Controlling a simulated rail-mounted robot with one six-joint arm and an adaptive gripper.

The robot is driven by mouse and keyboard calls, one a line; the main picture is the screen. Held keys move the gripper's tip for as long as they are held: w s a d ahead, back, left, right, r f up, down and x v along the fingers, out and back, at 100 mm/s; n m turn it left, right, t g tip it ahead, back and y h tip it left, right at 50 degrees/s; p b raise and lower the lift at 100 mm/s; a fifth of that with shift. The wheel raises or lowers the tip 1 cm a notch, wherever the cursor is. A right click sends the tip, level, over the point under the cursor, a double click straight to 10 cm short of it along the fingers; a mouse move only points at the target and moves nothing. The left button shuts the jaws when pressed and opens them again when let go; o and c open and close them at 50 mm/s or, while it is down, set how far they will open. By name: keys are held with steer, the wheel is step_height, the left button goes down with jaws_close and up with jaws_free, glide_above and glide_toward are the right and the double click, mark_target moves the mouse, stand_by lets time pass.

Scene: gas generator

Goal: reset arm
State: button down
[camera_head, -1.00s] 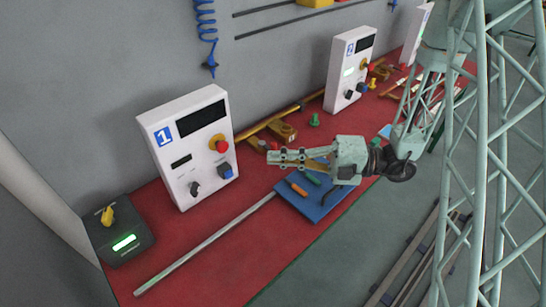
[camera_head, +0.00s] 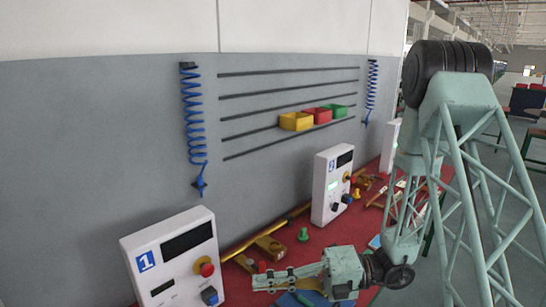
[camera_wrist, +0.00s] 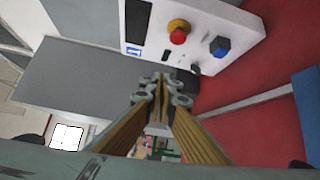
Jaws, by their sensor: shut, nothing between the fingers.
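My gripper (camera_head: 272,281) is a pale green metal gripper at the end of my arm, in the lower middle of the head view. It points left, toward the white panel marked 1 (camera_head: 172,258), and is above the red bench top. In the wrist view the fingers of my gripper (camera_wrist: 160,88) come together with nothing between them. Panel 1 (camera_wrist: 208,22) also shows at the top of the wrist view, with a red button and a blue knob.
White panel 2 (camera_head: 326,187) stands farther back on the red bench (camera_head: 330,236). A blue tray (camera_head: 303,300) lies below my gripper. A green piece (camera_head: 303,235) stands near a brass-coloured block (camera_head: 270,247). Yellow, red and green bins (camera_head: 297,121) hang on the wall rails.

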steer(key=s+d+r+n+g+h, duration=0.2)
steer(key=s+d+r+n+h, duration=0.15)
steer(key=s+r+n, duration=0.4)
steer(key=s+d+r+n+g+h, duration=0.2)
steer(key=s+r+n+h, duration=0.25)
steer(key=s+n, duration=0.6)
steer(key=s+d+r+n+t+h+b, duration=0.1)
steer(key=s+d+r+n+t+h, duration=0.3)
steer(key=d+n, duration=0.4)
steer(key=s+d+r+n+t+h, duration=0.4)
steer(key=d+n, duration=0.4)
steer(key=d, duration=0.2)
steer(key=shift+s+r+t+h+b, duration=0.15)
steer(key=shift+s+t+h+b, duration=0.2)
steer(key=shift+s+t+h, duration=0.2)
stand_by(0.4)
stand_by(2.2)
